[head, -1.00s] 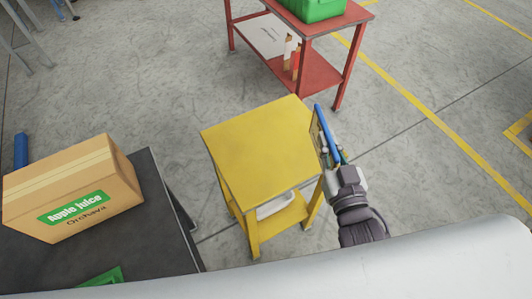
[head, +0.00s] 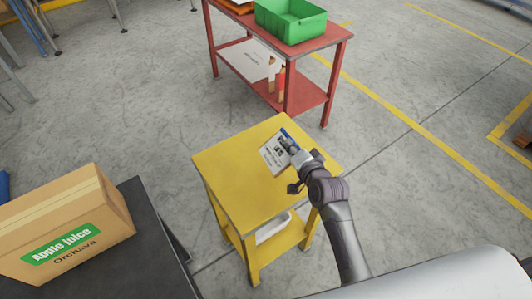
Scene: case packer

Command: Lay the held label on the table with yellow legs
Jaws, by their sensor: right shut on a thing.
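The yellow table (head: 233,180) with yellow legs stands in the middle of the head view, with a bare yellow top and a lower shelf. My right gripper (head: 295,160) is over the right part of its top, shut on the label (head: 270,155). The label is a small white card with a dark picture and a blue edge. Its printed face shows, and the gripper covers its right side. It is over the tabletop; I cannot tell whether it touches the surface. My left gripper is not in view.
A dark table (head: 150,225) at the lower left bears an Apple juice carton (head: 100,215). A red table (head: 325,42) at the back bears a green crate (head: 290,35). A white item (head: 270,230) lies on the yellow table's lower shelf. The left part of the yellow top is clear.

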